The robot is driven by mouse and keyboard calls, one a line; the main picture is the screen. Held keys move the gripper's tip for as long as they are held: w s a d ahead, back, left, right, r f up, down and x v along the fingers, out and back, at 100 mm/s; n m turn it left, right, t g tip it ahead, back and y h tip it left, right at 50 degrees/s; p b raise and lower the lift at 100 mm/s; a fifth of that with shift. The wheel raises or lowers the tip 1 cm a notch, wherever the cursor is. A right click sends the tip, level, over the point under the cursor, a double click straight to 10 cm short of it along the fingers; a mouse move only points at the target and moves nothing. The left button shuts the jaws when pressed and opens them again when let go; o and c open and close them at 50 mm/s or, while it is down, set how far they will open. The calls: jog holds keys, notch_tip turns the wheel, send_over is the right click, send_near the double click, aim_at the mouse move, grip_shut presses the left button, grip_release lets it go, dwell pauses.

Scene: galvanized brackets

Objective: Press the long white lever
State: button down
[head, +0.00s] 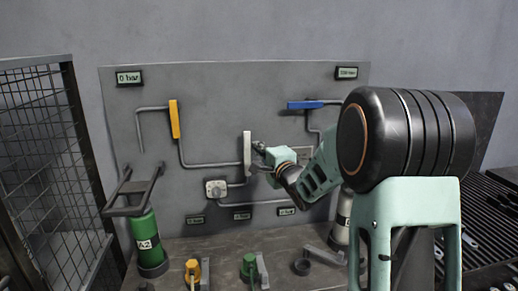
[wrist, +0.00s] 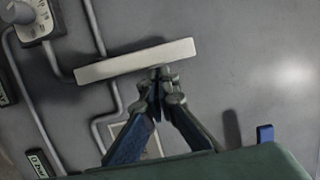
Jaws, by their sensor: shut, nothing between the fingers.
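The long white lever (head: 247,153) stands upright on the grey pipe panel in the head view. In the wrist view the white lever (wrist: 120,64) lies slightly slanted across the upper middle. My gripper (head: 258,147) is just right of the lever in the head view. In the wrist view my gripper (wrist: 160,74) has its fingertips together, empty, at the lever's lower edge, right of its middle. I cannot tell whether they touch it. The lever's pivot is not clear.
The panel (head: 220,90) also carries a yellow lever (head: 174,119) at left and a blue lever (head: 305,105) above my arm. A green cylinder (head: 147,238) stands at lower left by a mesh cage (head: 45,150). Small valves (head: 249,267) sit on the bench in front.

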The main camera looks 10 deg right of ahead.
jog(key=shift+a+r+n, duration=0.15)
jog(key=shift+a+n, duration=0.15)
jog(key=shift+n, duration=0.2)
jog(key=a+n, duration=0.1)
jog(key=n, duration=0.1)
jog(key=a+n+g+b, duration=0.1)
jog(key=a, duration=0.1)
jog(key=shift+a+r+n+h, duration=0.1)
jog(key=shift+r+n+h, duration=0.1)
jog(key=shift+n+h, duration=0.15)
